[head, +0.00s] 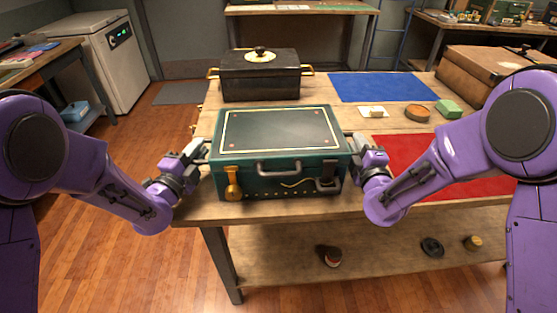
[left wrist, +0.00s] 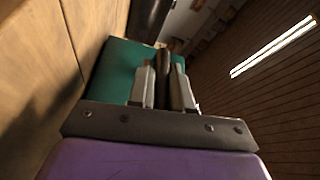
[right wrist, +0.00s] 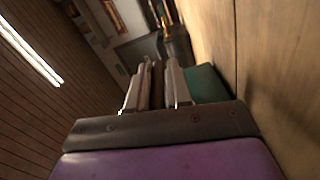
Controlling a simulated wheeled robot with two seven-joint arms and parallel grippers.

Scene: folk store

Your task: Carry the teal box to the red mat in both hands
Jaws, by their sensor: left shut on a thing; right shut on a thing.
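The teal box (head: 280,150) sits at the front left of the wooden table, with a dark top panel, a front handle and a brass latch. In the head view my left gripper (head: 203,152) is at its left side and my right gripper (head: 354,144) at its right side. In the left wrist view the left gripper (left wrist: 164,85) is shut on a dark side handle of the teal box (left wrist: 118,68). In the right wrist view the right gripper (right wrist: 157,85) is shut on the other side handle, beside the teal box (right wrist: 205,85). The red mat (head: 440,165) lies right of the box, partly hidden by my right arm.
A black chest (head: 259,78) with brass handles stands behind the box. A blue mat (head: 380,87) lies at the back. A white block (head: 373,112), a round orange-brown dish (head: 417,113) and a green block (head: 448,108) lie between the mats. A brown case (head: 490,68) stands at the right.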

